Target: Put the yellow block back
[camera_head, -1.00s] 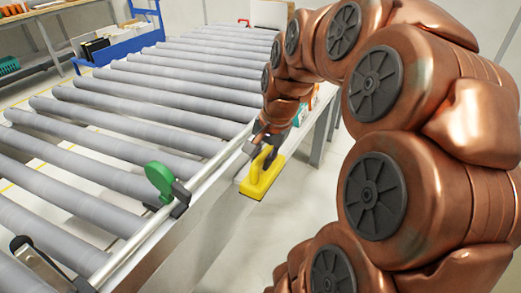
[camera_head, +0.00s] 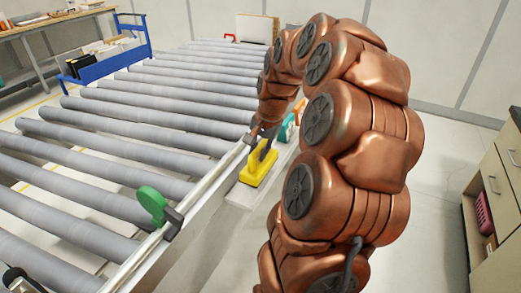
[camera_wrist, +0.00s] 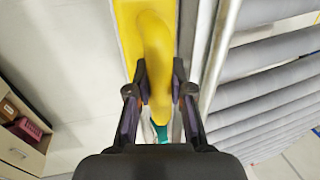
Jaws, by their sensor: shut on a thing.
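The yellow block (camera_head: 258,169) has a flat base with a raised handle. It is beside the conveyor's side rail, at the narrow pale ledge (camera_head: 240,196); I cannot tell whether it touches the ledge. My gripper (camera_head: 264,150) is above it, with its fingers at the handle. In the wrist view the yellow block (camera_wrist: 155,40) fills the upper middle, and my gripper (camera_wrist: 159,82) is shut on its handle, one finger on each side. The near part of the block's base is hidden behind the gripper.
A roller conveyor (camera_head: 130,125) fills the left. A green round piece (camera_head: 151,205) stands on its rail. A teal and orange tool (camera_head: 287,128) lies just beyond the block. A blue cart (camera_head: 105,60) stands at the back left. A drawer cabinet (camera_head: 490,200) stands right, with open floor before it.

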